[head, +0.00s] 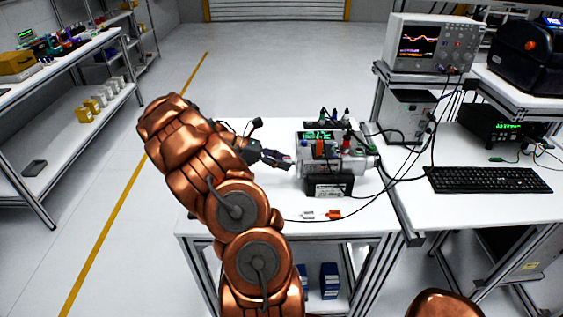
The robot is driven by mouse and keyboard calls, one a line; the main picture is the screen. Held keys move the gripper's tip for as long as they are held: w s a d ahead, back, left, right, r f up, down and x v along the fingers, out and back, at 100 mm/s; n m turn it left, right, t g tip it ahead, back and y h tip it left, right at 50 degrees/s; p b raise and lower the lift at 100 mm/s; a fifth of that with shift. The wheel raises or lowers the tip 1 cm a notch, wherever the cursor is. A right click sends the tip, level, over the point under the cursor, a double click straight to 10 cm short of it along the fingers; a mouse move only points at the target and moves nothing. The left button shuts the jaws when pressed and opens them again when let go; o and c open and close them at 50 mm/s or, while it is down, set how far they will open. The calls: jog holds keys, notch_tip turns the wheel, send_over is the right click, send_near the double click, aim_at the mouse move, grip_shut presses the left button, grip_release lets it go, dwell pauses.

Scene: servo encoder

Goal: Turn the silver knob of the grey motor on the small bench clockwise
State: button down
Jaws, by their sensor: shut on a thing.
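The grey motor (349,164) sits on the small white bench (225,206) in a black-fronted mount (328,186), with coloured connectors on top. My copper arm reaches in from the left and front. My dark gripper (285,161) is at the motor's left end, pointing right, and is shut on the silver knob there. The knob itself is mostly hidden by the fingers and too small to make out, so its angle cannot be told.
Loose white and orange connectors (333,214) lie at the bench's front. Black cables run from the motor to the right-hand desk, which holds an oscilloscope (432,45) and a keyboard (488,180). Shelving (62,75) stands at the left, with open floor between.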

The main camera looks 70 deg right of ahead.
jog(key=shift+f, duration=0.1)
jog(key=m+b, duration=0.1)
jog(key=b, duration=0.1)
jog(key=m+h+b, duration=0.1)
jog(key=b, duration=0.2)
jog(key=shift+f+m+t+h, duration=0.25)
jog(key=shift+m+t+h, duration=0.05)
jog(key=m+h+b, duration=0.1)
jog(key=m+b, duration=0.1)
jog(key=b, duration=0.2)
jog(key=m+h+b, duration=0.1)
jog(key=b, duration=0.3)
jog(key=shift+s+a+f+m+h, duration=0.1)
jog(key=shift+s+a+m+h, duration=0.1)
jog(key=shift+m+h, duration=0.15)
jog(key=m+h+b, duration=0.2)
jog(key=m+b, duration=0.1)
jog(key=b, duration=0.3)
jog(key=shift+t, duration=0.3)
jog(key=m+h+b, duration=0.1)
jog(key=m+b, duration=0.1)
jog(key=b, duration=0.1)
jog(key=shift+m+b, duration=0.25)
jog(key=shift+b, duration=0.05)
jog(key=shift+m+b, duration=0.5)
jog(key=shift+b, duration=0.1)
jog(key=shift+h, duration=0.25)
jog(key=shift+r, duration=0.2)
